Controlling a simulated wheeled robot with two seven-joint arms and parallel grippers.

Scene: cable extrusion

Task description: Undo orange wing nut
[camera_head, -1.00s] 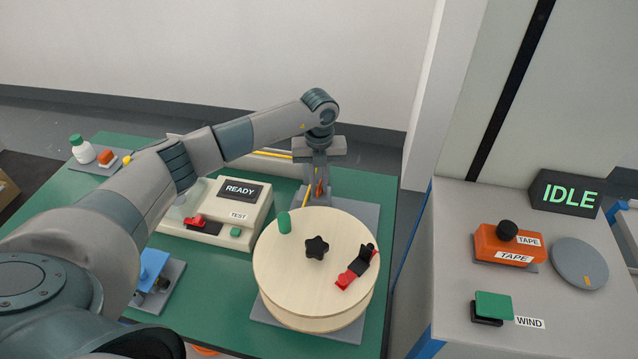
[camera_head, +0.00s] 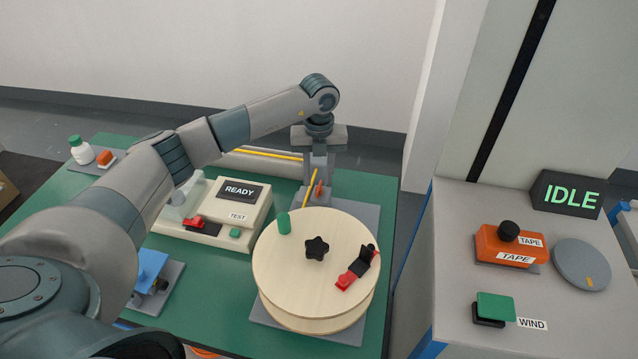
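The small orange wing nut (camera_head: 319,189) shows behind the wooden reel, on a grey fixture (camera_head: 345,215) on the green table. My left gripper (camera_head: 316,176) points down just above and behind the nut. Its fingers overlap in this view, so I cannot tell whether they are apart or whether they touch the nut. My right gripper is not in view.
The wooden reel (camera_head: 290,265) with a black star knob (camera_head: 316,248) stands in front of the fixture. A yellow rod (camera_head: 311,188) slants beside the nut. The READY tester (camera_head: 262,205) is at left. A grey cabinet (camera_head: 450,240) stands at right.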

